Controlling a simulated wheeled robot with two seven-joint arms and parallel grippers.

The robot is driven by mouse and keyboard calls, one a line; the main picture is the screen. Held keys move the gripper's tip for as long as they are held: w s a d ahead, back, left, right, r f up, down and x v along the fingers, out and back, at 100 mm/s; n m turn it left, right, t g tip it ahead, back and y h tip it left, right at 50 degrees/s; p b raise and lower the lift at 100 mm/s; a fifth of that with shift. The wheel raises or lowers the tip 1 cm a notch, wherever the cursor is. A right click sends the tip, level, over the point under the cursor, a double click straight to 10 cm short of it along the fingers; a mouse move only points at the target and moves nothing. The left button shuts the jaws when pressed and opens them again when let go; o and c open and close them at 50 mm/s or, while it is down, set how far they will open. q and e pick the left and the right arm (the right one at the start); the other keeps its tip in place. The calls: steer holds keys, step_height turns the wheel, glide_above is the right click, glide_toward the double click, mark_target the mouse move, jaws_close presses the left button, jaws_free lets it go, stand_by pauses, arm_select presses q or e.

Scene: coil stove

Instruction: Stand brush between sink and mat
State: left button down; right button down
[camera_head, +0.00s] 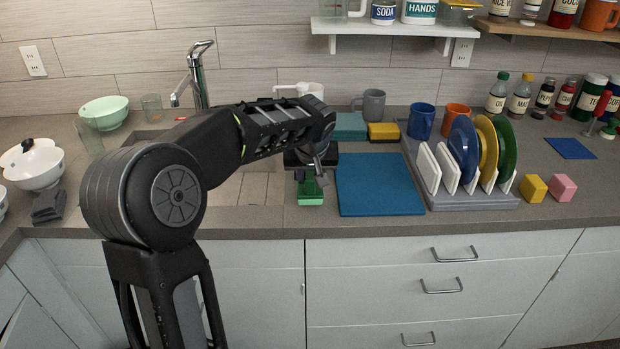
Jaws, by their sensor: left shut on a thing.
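A green brush (310,190) is in the head view, between the sink and the mat. My left gripper (311,168) points down and is shut on the brush's upper part, which it hides. The brush looks upright; I cannot tell whether its base touches the counter. The blue mat (380,190) lies flat just right of the brush. The sink (262,190) is just left of the brush, partly hidden by my left arm. My right gripper is not in view.
A grey dish rack (470,203) with colored plates stands right of the mat. A teal box (350,126), a yellow sponge (383,132) and a grey mug (373,104) sit behind the mat. The faucet (198,75) rises behind the sink. The mat's top is clear.

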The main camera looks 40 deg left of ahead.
arm_select(q)
steer(key=shift+f, duration=0.5)
steer(key=shift+f, duration=0.15)
steer(key=c, duration=1.1)
jaws_free()
steer(key=shift+r, duration=0.3)
steer(key=b+v, duration=0.1)
steer(key=v, duration=1)
steer(key=shift+s+d+r, duration=0.2)
steer(key=shift+r, duration=0.1)
